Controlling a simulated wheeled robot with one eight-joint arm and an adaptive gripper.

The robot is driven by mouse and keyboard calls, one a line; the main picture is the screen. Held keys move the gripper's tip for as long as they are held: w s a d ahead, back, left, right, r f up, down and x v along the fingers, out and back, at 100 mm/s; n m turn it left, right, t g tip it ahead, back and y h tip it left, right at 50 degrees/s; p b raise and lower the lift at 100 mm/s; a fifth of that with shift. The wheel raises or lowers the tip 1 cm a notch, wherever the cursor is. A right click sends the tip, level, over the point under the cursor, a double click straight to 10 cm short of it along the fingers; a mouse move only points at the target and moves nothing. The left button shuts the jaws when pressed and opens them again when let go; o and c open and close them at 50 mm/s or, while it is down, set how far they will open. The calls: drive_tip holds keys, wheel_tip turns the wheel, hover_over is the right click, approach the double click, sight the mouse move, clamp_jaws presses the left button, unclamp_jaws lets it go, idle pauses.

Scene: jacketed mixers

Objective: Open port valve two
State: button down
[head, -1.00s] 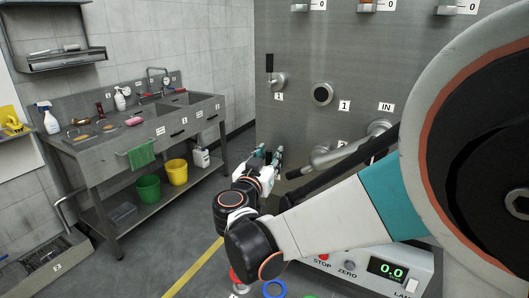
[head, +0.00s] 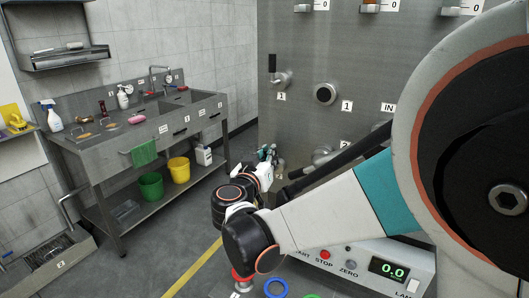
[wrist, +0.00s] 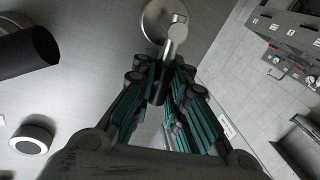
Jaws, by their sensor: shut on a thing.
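In the wrist view, a valve with a round metal plate (wrist: 156,18) and a metal stem sits on the steel wall. Its dark lever handle (wrist: 159,88) points toward me between the fingers. My gripper (wrist: 165,78) is shut on that handle. In the head view my gripper (head: 266,156) is low at the wall, below valve one (head: 283,78), whose black lever stands upright. The gripped valve is mostly hidden there by my fingers. The label 2 (head: 345,144) shows partly above my arm.
A round port (head: 325,93) sits right of valve one, and a metal pipe fitting (head: 322,155) lies partly behind my arm. A control box (head: 365,268) reading 0.0 stands below my arm. A sink bench (head: 160,130) with buckets is at left. The floor between is clear.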

drive_tip(key=w+a+f+n+g+h, duration=0.2)
drive_tip(key=f+n, duration=0.3)
drive_tip(key=n, duration=0.8)
drive_tip(key=shift+a+g, duration=0.6)
drive_tip(key=shift+a, duration=0.2)
drive_tip(key=shift+w+f+n, duration=0.1)
drive_tip(key=shift+n, duration=0.2)
drive_tip(key=c, duration=1.6)
unclamp_jaws()
drive_tip(key=v, duration=1.2)
